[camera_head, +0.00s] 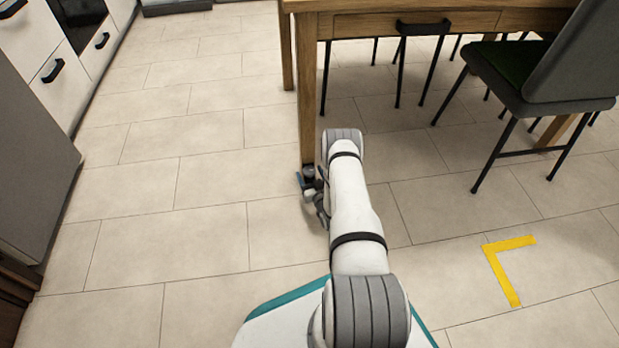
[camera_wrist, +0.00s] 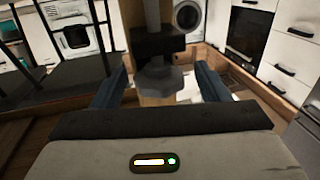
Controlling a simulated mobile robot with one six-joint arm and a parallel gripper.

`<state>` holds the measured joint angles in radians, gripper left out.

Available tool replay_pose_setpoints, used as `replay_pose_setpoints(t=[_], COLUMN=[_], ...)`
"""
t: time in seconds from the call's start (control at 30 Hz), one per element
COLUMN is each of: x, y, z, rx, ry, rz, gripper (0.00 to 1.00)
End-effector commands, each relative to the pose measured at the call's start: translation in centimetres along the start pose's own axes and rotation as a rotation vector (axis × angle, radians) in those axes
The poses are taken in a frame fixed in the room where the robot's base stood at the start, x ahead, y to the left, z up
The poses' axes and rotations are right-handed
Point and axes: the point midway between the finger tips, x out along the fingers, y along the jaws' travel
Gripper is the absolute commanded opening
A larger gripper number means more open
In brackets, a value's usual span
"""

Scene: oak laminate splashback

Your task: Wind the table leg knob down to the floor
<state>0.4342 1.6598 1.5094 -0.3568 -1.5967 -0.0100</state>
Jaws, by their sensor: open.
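The wooden table leg (camera_head: 307,100) stands at the near left corner of the table in the head view. My gripper (camera_head: 312,188) is low at the foot of this leg, partly hidden behind my own arm. My gripper's two blue-grey fingers are open, one on each side of the knob, with gaps visible between. Light wood shows just below the knob. The head view does not show clearly whether the knob meets the floor.
The wooden table (camera_head: 420,20) has a drawer with a dark handle. A dark chair (camera_head: 545,85) stands at its right. Yellow tape (camera_head: 508,265) marks the floor at the lower right. White cabinets (camera_head: 45,55) line the left. The tiled floor between is clear.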

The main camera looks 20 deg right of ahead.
Motion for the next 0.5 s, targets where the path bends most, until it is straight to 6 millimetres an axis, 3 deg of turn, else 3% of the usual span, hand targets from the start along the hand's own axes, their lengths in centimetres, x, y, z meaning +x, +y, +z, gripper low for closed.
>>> replay_pose_setpoints(t=[0.23, 0.5], x=[0.04, 0.01], y=[0.14, 0.18], z=[-0.05, -0.04], rx=[0.0, 0.0], ry=[0.0, 0.0], rz=[0.002, 0.003], gripper=[0.67, 0.45])
